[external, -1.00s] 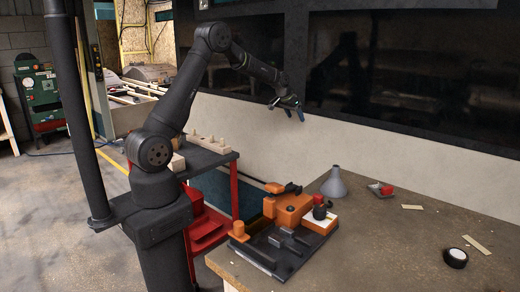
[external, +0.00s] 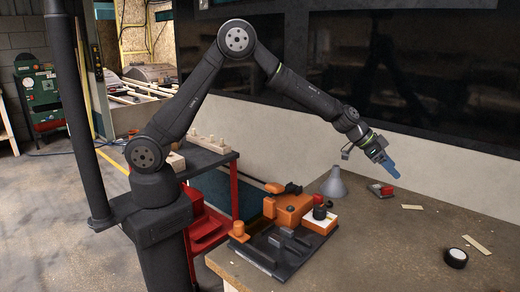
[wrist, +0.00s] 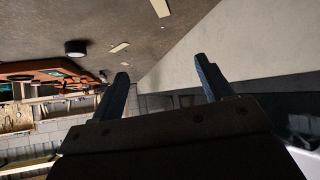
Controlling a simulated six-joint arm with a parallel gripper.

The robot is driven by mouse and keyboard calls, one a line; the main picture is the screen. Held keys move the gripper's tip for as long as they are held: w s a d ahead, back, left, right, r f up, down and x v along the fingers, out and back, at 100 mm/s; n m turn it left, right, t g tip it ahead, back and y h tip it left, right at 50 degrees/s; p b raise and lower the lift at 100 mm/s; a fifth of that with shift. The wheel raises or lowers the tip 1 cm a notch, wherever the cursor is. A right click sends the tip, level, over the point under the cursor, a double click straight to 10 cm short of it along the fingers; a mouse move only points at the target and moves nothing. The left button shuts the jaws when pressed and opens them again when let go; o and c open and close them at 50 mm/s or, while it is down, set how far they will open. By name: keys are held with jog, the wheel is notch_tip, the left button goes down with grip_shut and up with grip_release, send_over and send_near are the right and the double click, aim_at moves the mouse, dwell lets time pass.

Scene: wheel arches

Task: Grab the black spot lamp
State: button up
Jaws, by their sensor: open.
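A short round black piece with a white face, which looks like the black spot lamp (external: 455,258), lies on the brown table at the front right. It also shows in the wrist view (wrist: 75,48), at upper left beyond the left finger. My gripper (external: 388,166) is above the back of the table, up and to the left of the lamp in the external view and apart from it. Its blue fingers are spread and empty, as the wrist view (wrist: 163,70) shows.
A thin pale strip (external: 477,245) lies beside the lamp, another (external: 412,207) farther back. A grey funnel (external: 334,183) and a small red-and-grey item (external: 381,189) stand near the wall. A black board (external: 275,255) with orange blocks fills the table's left. The table's middle is clear.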

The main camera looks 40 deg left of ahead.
jog(key=s+d+f+m+g+h, duration=0.1)
jog(key=s+d+m, duration=0.1)
jog(key=s+d, duration=0.55)
jog(key=s+d+m+g, duration=0.1)
jog(key=s+d, duration=0.3)
jog(key=s, duration=0.6)
send_near(458, 254)
jog(key=x, duration=0.4)
jog(key=shift+s+d, duration=0.1)
jog(key=shift+s, duration=0.05)
jog(key=shift+x, duration=3)
jog(key=shift+c, duration=0.2)
jog(key=c, duration=1)
